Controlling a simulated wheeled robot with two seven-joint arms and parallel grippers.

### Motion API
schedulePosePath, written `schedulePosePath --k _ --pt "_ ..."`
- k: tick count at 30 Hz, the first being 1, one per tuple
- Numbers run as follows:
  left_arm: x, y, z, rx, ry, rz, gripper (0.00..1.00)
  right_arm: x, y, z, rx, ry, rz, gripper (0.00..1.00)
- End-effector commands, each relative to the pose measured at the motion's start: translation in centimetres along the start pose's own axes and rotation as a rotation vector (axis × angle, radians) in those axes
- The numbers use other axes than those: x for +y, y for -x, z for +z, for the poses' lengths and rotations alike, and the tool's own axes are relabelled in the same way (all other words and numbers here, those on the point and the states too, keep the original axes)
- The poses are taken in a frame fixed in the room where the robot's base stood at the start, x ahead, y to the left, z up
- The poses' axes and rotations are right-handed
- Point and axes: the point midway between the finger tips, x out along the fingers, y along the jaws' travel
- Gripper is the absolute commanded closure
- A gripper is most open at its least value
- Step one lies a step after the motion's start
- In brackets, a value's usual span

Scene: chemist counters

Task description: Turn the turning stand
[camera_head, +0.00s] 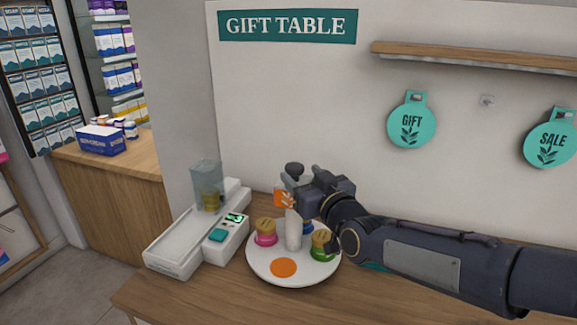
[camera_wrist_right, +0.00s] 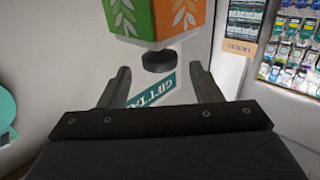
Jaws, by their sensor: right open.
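The turning stand is a round white plate (camera_head: 262,268) on the wooden table, with a white central post (camera_head: 293,230) and an orange disc (camera_head: 283,267) near its front edge. Atop the post, a block shows an orange face (camera_head: 283,198); in the right wrist view it shows green and orange faces with pale leaf marks (camera_wrist_right: 185,18). A dark knob (camera_wrist_right: 158,60) sticks out from the block. My right gripper (camera_head: 296,182) is open at the top of the stand. In its wrist view, the knob appears between the spread fingertips (camera_wrist_right: 160,72); contact cannot be told. My left gripper is not in view.
A pink jar (camera_head: 265,233) and a green jar (camera_head: 322,244) stand on the plate. A white device (camera_head: 190,235) with a clear container (camera_head: 207,178) stands left of the stand. The wall behind holds a shelf (camera_head: 470,55) and teal tags (camera_head: 411,121). The front table is clear.

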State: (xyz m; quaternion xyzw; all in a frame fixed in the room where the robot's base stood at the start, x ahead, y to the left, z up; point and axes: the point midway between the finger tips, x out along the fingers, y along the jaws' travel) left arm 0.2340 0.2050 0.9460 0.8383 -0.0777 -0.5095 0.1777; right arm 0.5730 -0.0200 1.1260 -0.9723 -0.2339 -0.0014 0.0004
Motion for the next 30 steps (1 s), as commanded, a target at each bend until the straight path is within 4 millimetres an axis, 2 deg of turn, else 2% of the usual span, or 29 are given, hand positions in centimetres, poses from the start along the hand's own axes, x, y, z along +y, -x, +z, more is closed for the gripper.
schedulePosePath --k 3,9,19,30 --pt "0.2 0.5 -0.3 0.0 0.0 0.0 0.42 0.0 -2.1 -0.1 -0.002 0.0 0.0 0.42" --pt "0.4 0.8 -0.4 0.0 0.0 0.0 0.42 0.1 -4.2 0.0 -0.003 0.0 0.001 0.42" --pt "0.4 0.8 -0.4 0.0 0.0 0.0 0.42 0.1 -4.7 0.0 -0.002 -0.001 0.001 0.42" --pt "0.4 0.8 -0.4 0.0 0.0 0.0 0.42 0.0 -4.6 0.0 -0.002 -0.001 0.0 0.89"
